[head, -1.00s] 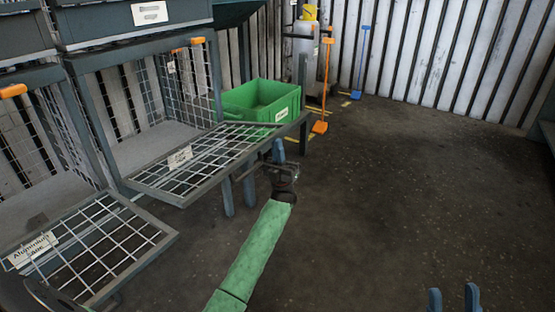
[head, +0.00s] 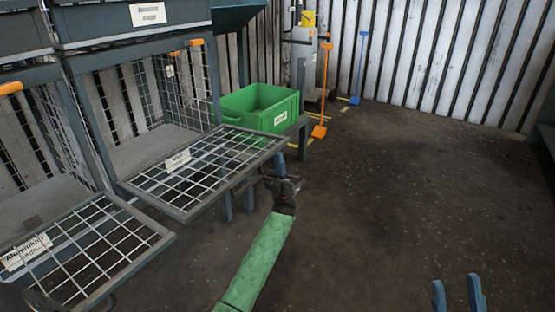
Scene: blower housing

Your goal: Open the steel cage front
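The steel cage front (head: 205,168) is a wire mesh panel in a grey frame with a white label (head: 178,161), its print too small to read surely. It is swung down and sticks out from the open cage (head: 150,150), roughly flat. My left gripper (head: 281,164), on the green-sleeved arm, is at the front's outer right corner. One blue finger shows there; the other is hidden, so its opening and contact are unclear. My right gripper (head: 457,294) is at the bottom right edge, its blue fingers apart and empty.
The aluminium cage front (head: 90,250) also hangs open at lower left. A green bin (head: 262,106) stands behind the steel cage front. Orange (head: 321,90) and blue (head: 360,65) long-handled tools stand by the back wall. The floor (head: 400,180) to the right is clear.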

